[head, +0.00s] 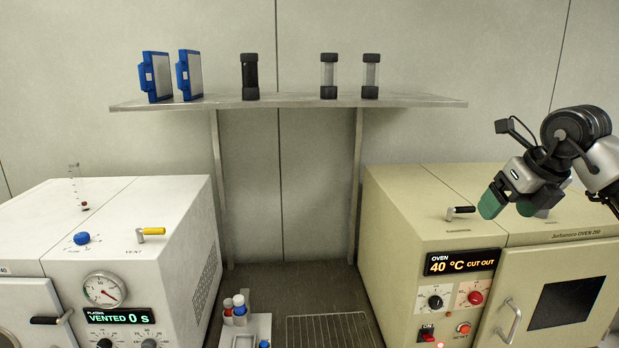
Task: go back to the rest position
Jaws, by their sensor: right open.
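My right gripper (517,207) shows at the right of the head view, with green fingertips pointing down. It is open, with nothing between its fingers, and hangs in front of or above the top of the cream oven (405,225). I cannot tell its exact height over the oven. A black lever (460,212) on the oven top is to the left of the gripper and looks apart from it. My left gripper is not in the head view.
A white plasma unit (180,215) reading "VENTED 0 S" stands at the left. A wall shelf (290,102) holds blue-framed items (155,76) and capped cylinders (250,77). A white rack (250,328) with vials and a wire grid (330,329) lie on the bench between the machines.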

